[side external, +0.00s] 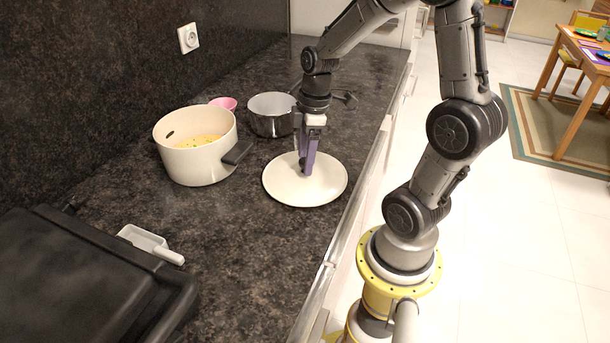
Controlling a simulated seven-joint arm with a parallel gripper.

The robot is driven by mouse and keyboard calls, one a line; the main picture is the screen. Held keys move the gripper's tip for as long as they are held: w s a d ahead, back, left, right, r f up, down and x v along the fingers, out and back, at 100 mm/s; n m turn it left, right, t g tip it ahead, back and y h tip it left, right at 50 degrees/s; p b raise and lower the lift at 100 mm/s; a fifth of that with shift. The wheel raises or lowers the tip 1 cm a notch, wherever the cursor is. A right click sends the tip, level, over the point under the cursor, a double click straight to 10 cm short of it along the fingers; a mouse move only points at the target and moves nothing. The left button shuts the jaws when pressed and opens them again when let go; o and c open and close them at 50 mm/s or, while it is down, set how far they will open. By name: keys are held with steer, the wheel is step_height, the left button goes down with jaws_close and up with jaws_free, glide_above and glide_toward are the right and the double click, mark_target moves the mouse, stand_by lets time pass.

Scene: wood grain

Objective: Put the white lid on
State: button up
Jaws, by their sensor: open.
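The white lid (325,188) lies flat on the dark countertop, right of the white pot. My gripper (306,166) points down over the lid's middle, with its purple fingers around or beside the dark knob; the fingers hide part of it, so I cannot tell if they touch. The gripper is open. The white pot (193,165) stands uncovered to the left, with yellowish food inside and a dark handle at its right side.
A steel pot (270,122) stands behind the lid, and a pink bowl (224,103) behind the white pot. A white scoop (150,243) and a black case (80,285) are at the front left. The counter's edge (345,225) runs close to the lid's right.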

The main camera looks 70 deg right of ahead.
jaws_close()
stand_by(0.3)
stand_by(1.1)
